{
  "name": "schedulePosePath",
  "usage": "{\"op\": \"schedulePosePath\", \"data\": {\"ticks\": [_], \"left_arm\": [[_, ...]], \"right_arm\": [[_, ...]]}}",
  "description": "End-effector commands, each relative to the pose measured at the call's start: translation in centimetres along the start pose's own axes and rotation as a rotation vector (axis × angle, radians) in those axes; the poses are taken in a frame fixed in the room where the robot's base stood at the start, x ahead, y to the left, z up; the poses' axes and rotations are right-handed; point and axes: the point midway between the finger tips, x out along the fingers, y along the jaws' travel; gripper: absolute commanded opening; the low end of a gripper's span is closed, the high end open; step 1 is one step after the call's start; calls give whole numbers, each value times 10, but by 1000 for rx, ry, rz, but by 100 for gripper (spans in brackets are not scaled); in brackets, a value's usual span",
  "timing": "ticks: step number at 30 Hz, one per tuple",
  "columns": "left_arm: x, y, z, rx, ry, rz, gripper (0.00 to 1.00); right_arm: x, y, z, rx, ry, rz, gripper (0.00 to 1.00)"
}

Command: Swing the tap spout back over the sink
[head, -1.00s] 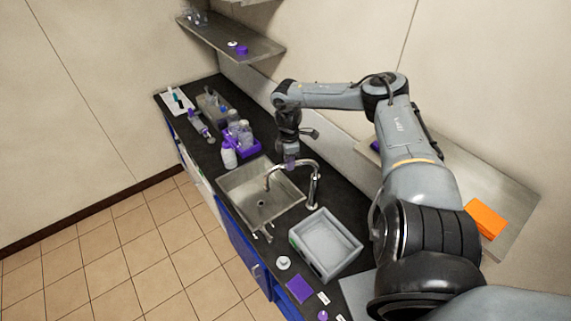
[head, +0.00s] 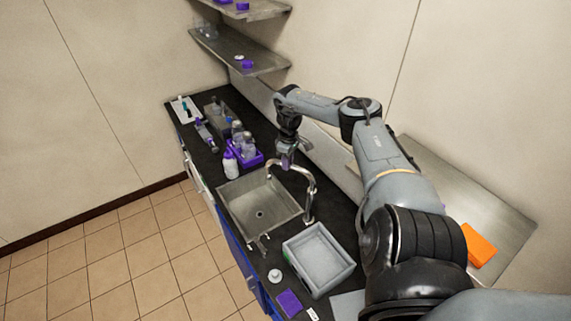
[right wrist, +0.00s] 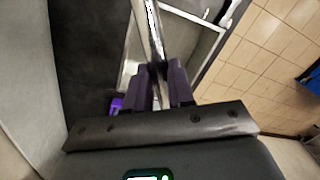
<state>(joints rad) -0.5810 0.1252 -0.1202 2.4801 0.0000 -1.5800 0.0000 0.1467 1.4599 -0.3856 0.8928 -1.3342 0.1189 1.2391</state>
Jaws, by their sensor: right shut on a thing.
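The chrome tap (head: 311,205) stands at the right side of the steel sink (head: 232,194). Its curved spout reaches left, with its free end near the sink's back edge. My right gripper (head: 286,160) comes down from above at the spout's upper bend. In the right wrist view my right gripper's two dark fingers (right wrist: 163,85) are shut on the shiny spout tube (right wrist: 154,32), which runs between them. The sink shows only partly there. My left gripper is not in view.
A purple rack of bottles (head: 248,157) and a white bottle (head: 230,165) stand just beyond the sink. A grey tub (head: 318,257) sits on the near side of the tap. Wall shelves (head: 238,50) hang above the far counter. The sink basin looks empty.

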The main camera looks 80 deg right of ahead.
Motion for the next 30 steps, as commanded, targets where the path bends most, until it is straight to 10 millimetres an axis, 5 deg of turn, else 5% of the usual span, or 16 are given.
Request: {"op": "schedulePosePath", "data": {"ticks": [13,14,18,30], "left_arm": [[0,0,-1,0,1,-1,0],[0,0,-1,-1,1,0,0],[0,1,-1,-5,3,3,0],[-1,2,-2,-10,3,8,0]], "right_arm": [[-2,2,2,18,-6,1,0],[-2,2,2,18,-6,2,24],[-2,2,2,16,-5,1,46],[-6,2,1,13,-2,2,48]]}}
